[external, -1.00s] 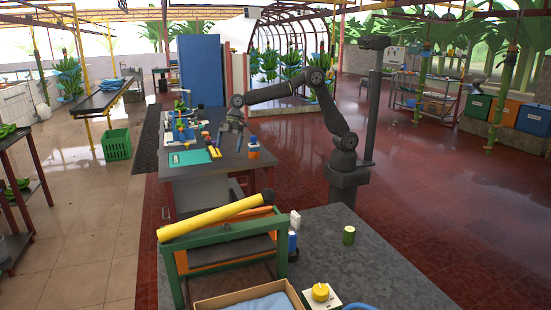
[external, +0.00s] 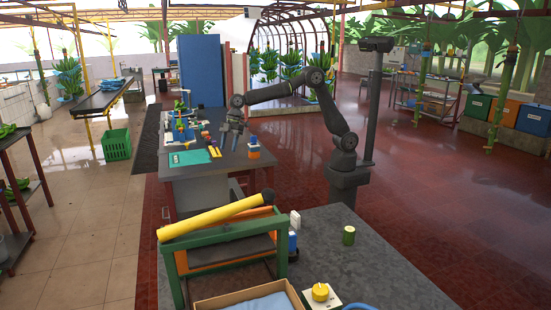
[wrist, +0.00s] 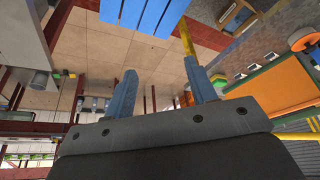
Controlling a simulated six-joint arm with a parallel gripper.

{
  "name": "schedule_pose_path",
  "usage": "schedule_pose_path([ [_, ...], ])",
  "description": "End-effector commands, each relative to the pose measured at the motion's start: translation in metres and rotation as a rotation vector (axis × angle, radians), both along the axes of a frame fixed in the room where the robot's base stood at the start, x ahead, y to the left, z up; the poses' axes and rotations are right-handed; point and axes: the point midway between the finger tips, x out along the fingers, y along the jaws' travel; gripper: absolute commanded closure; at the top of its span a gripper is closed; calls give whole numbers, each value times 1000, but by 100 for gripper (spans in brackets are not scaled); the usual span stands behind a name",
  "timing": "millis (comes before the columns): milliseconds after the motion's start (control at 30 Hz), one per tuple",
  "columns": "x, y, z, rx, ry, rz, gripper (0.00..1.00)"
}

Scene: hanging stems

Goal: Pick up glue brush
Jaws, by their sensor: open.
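My gripper (external: 232,146) hangs over the dark workbench (external: 222,170), fingers pointing down, near the teal mat's right side. It is open and empty; its two blue-grey fingers stand apart in the wrist view (wrist: 160,88). I cannot pick out the glue brush for certain. A small yellow item (external: 215,152) lies at the teal mat's right edge. A blue bottle with an orange band (external: 253,148) stands on the bench to the right of my gripper. In the wrist view a thin yellow bar (wrist: 187,40) shows beyond the right finger; I cannot tell what it is.
The teal mat (external: 188,158) lies at the bench's front left, with several tools and small parts behind it. In front stand a green frame with a yellow roll (external: 215,216) and a grey table (external: 380,265) bearing a green cylinder (external: 348,235). Open floor lies to the right.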

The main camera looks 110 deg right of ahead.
Motion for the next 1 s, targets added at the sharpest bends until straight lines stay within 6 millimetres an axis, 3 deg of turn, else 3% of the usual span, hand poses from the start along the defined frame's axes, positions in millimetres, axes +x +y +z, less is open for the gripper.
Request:
schedule_pose_path([
  [233, 0, 3, -1, -6, 1, 8, 48],
  [367, -2, 27, -12, -73, 9, 87, 48],
  [467, -6, 64, -29, -185, 18, 219, 48],
  [700, -24, 172, -66, -539, -6, 629, 48],
  [1000, -65, 315, -86, -992, -132, 1137, 48],
])
